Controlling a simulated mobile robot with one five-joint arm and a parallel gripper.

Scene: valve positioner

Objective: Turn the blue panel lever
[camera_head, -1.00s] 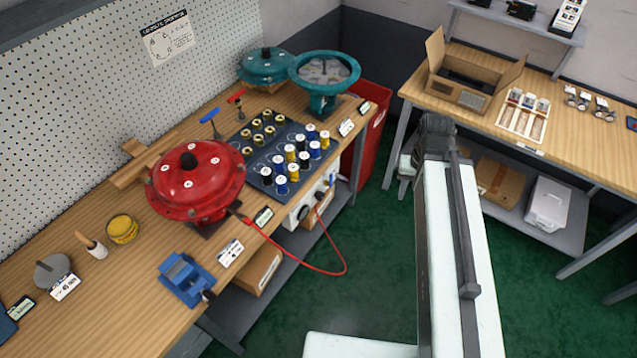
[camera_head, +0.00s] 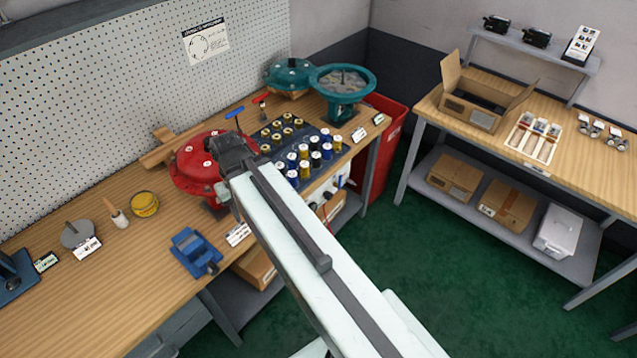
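A blue lever handle (camera_head: 234,112) stands at the back of the wooden bench, left of the spool tray, with a red lever handle (camera_head: 260,99) to its right. A small blue part (camera_head: 351,182) also shows on the white panel under the bench's front edge; it is too small to make out clearly, and my arm covers part of that panel. The dark end of my arm with my gripper (camera_head: 232,152) is in front of the red round actuator (camera_head: 190,166), below the blue handle in the picture. The fingers cannot be made out.
The tray (camera_head: 262,138) holds several spools. Teal actuators (camera_head: 342,103) stand behind it. A red bin (camera_head: 385,150) stands beyond the bench's right end. Green floor is open between the benches.

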